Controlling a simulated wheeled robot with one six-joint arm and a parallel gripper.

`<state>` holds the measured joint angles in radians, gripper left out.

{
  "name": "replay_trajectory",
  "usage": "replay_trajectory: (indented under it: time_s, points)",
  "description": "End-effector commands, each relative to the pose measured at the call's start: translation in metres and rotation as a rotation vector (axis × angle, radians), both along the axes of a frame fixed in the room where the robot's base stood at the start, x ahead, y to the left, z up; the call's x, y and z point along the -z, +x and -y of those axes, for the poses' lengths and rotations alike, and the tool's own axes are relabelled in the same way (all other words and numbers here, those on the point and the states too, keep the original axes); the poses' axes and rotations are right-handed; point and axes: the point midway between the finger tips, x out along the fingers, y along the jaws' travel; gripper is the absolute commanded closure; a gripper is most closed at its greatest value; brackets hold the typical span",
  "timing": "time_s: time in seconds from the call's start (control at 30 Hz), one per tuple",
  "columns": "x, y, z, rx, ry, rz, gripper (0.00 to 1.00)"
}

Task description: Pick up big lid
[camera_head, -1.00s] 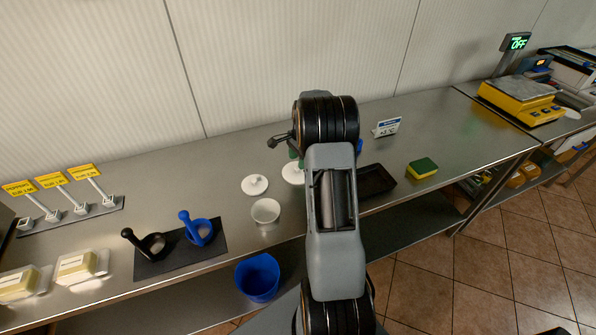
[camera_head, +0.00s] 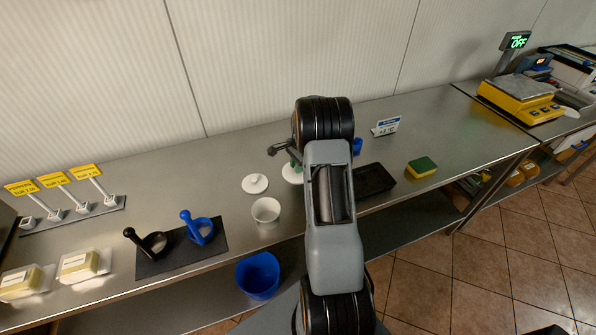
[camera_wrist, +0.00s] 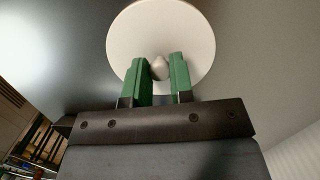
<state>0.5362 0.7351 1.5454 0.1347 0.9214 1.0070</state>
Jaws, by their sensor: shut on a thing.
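The big lid (camera_wrist: 160,25) is a round white disc with a small pointed knob, seen from above in the wrist view. My gripper (camera_wrist: 160,68) has its two green fingers on either side of the knob, shut on it. In the head view the big lid (camera_head: 290,174) shows only in part, at the left edge of my arm, which hides the rest. A green finger of my gripper (camera_head: 295,158) shows just above it. I cannot tell whether the lid is clear of the counter.
On the steel counter (camera_head: 330,235) a smaller white lid (camera_head: 255,184) and a white bowl (camera_head: 266,210) stand to the left. A black tray (camera_head: 374,180) and a yellow-green sponge (camera_head: 421,167) lie to the right. A blue bucket (camera_head: 258,277) is below the counter's front.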

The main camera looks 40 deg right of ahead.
Motion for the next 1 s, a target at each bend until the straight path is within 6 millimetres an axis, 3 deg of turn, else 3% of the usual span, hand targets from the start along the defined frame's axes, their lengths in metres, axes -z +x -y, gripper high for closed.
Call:
replay_trajectory:
  time_s: [0.13, 0.57, 0.73, 1.0]
  points:
    - [0.0, 0.0, 0.0, 0.0, 0.0, 0.0, 1.0]
    - [-0.01, 0.001, 0.0, 0.0, -0.001, 0.002, 1.0]
    - [-0.033, 0.0, 0.0, -0.001, -0.002, 0.004, 1.0]
    - [-0.086, -0.034, -0.032, -0.001, -0.003, 0.005, 1.0]
